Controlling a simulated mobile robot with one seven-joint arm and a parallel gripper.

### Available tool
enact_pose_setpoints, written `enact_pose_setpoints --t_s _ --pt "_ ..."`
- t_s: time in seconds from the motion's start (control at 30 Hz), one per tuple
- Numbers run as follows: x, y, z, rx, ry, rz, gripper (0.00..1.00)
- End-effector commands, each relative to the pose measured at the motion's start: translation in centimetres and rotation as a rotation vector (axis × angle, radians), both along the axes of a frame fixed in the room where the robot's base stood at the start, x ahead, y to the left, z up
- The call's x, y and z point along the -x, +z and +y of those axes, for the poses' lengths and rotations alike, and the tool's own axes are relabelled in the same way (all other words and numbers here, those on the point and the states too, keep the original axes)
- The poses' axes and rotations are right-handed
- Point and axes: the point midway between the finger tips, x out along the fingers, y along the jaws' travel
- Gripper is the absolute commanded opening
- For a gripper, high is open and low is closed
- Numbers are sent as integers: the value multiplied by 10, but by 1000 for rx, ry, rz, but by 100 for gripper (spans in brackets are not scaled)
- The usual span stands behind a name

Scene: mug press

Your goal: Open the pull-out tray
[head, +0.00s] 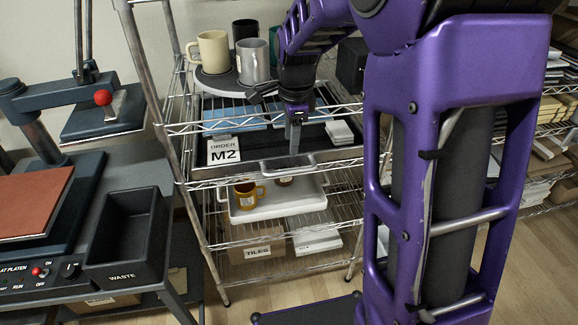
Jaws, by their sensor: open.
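The pull-out tray (232,172) is a dark, shallow tray on the middle level of the wire rack. A light grey handle (287,165) sits at the middle of its front edge. The tray appears pushed in, under the upper shelf. It holds an "ORDER M2" card (223,151), blue items and a white stack. My gripper (295,142) is open and points down, just above and behind the handle in the picture. I cannot tell whether it touches the handle or the tray.
Mugs, including a cream one (210,52) and a grey one (253,62), stand on a round dark stand above. A press and a black waste bin (124,238) stand at left. Floor in front is partly open.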

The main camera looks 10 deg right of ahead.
Motion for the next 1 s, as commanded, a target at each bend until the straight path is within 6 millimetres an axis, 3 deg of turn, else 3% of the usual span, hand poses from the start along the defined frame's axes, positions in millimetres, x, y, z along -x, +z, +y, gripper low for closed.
enact_pose_setpoints --t_s 0.03,0.2,0.43,0.63,0.93,1.0 --pt "-2 -15 0 0 0 4 48" --pt "-8 -52 0 -1 0 4 48" --pt "-16 -90 0 0 -1 2 48" --pt "-20 -105 1 -1 0 0 48" --pt "-20 -106 1 -1 -1 -2 48" --pt "-20 -106 1 -1 -1 -1 37"
